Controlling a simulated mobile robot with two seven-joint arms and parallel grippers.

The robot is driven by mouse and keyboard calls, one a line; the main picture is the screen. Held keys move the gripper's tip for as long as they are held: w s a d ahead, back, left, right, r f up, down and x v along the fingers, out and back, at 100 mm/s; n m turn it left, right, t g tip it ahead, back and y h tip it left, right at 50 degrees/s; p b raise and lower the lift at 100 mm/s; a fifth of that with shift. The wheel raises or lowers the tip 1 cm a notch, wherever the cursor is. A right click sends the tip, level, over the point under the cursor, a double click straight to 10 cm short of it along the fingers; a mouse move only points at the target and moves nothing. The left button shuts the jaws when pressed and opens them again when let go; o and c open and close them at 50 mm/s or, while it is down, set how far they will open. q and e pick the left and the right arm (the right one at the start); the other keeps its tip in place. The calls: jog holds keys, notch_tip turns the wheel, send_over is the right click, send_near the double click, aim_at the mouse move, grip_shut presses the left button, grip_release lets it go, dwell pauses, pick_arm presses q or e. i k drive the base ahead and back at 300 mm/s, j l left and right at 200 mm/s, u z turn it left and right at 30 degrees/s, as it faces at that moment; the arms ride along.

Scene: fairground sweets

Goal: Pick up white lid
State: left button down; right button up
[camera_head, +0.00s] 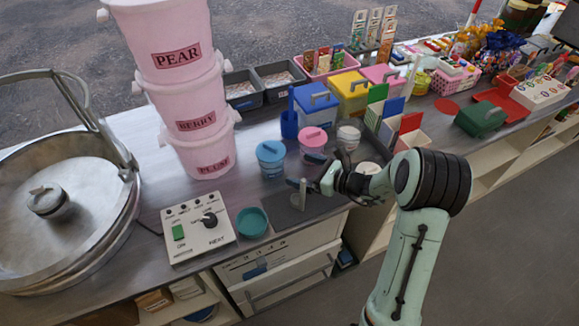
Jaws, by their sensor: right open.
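A round white lid (369,168) appears to lie on the counter just behind my right forearm, which partly covers it. A small jar with a whitish top (348,133) stands behind it, beside a jar with a pink lid (313,137) and a jar with a blue lid (271,149). My right gripper (310,172) is open, above the dark mat in front of the jars and left of the white lid. I cannot tell whether it touches anything. My left gripper is not in view.
A grey upright piece (299,197) stands on the dark mat (325,203). A teal dish (252,221) and a control box (198,227) are left of the mat. Stacked pink buckets (178,92) and a large metal pan (75,240) fill the left. Blue and yellow boxes (349,88) stand behind.

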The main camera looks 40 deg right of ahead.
aim_at(367, 168)
jog(key=k+l, duration=0.2)
jog(key=k, duration=0.25)
jog(key=k+l, duration=0.2)
jog(key=k, duration=0.25)
